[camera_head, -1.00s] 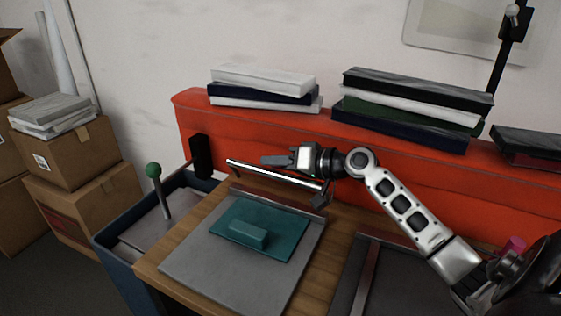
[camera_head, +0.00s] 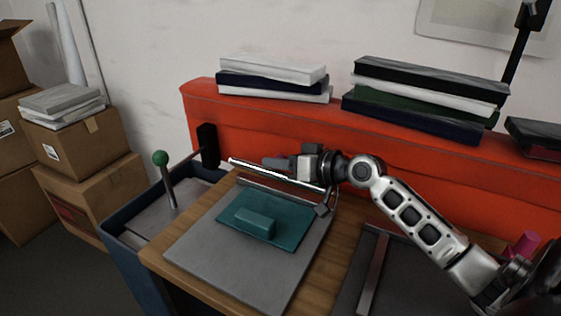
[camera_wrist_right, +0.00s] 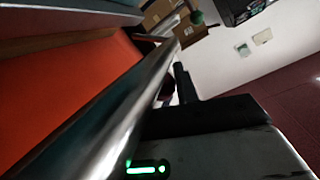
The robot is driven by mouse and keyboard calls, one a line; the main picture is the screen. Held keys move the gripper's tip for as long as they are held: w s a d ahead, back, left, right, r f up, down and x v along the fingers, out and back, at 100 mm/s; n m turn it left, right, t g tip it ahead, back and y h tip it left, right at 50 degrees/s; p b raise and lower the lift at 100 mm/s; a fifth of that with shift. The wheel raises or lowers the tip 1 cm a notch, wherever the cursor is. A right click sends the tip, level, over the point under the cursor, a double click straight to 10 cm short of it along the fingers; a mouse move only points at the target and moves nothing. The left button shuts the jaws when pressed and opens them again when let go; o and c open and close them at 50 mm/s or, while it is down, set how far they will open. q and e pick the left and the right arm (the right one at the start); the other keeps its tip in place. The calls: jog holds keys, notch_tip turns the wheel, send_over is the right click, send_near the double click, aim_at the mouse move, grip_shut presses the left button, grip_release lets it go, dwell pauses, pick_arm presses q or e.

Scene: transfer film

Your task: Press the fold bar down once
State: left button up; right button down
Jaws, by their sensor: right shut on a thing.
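The fold bar (camera_head: 250,168) is a thin shiny silver rod. It hangs a short way above the far edge of the grey plate (camera_head: 195,250), tilted down toward the right. It also runs diagonally as a large metal bar across the right wrist view (camera_wrist_right: 115,105). My right gripper (camera_head: 277,162) reaches in from the right and is shut on the bar; the bar's front side hides part of its fingers. A teal sheet with a raised teal block (camera_head: 255,222) lies on the plate. My left gripper is not in view.
A blue bin (camera_head: 118,250) with a green-knobbed lever (camera_head: 161,160) stands left of the wooden table (camera_head: 165,262). Behind is a red padded back (camera_head: 400,150) carrying stacks of books. A dark panel with a metal strip (camera_head: 372,270) lies to the right.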

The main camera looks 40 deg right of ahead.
jog(key=c, duration=1.1)
grip_release()
jog(key=shift+a, duration=0.15)
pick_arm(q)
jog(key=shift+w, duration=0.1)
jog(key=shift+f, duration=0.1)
pick_arm(e)
jog(key=shift+r, duration=0.2)
jog(key=r, duration=0.3)
jog(key=shift+s+a+r+p, duration=0.2)
jog(key=shift+s+r+p, duration=0.1)
jog(key=shift+s+r, duration=0.1)
pick_arm(q)
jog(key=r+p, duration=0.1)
jog(key=p, duration=0.2)
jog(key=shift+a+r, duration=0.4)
pick_arm(e)
jog(key=s+a+r, duration=0.2)
jog(key=s+r, duration=0.1)
jog(key=s+a+r, duration=0.2)
jog(key=s+r, duration=0.1)
jog(key=s, duration=0.1)
jog(key=s+a+r, duration=0.2)
jog(key=s+a, duration=0.1)
jog(key=s, duration=0.1)
jog(key=shift+r, duration=0.4)
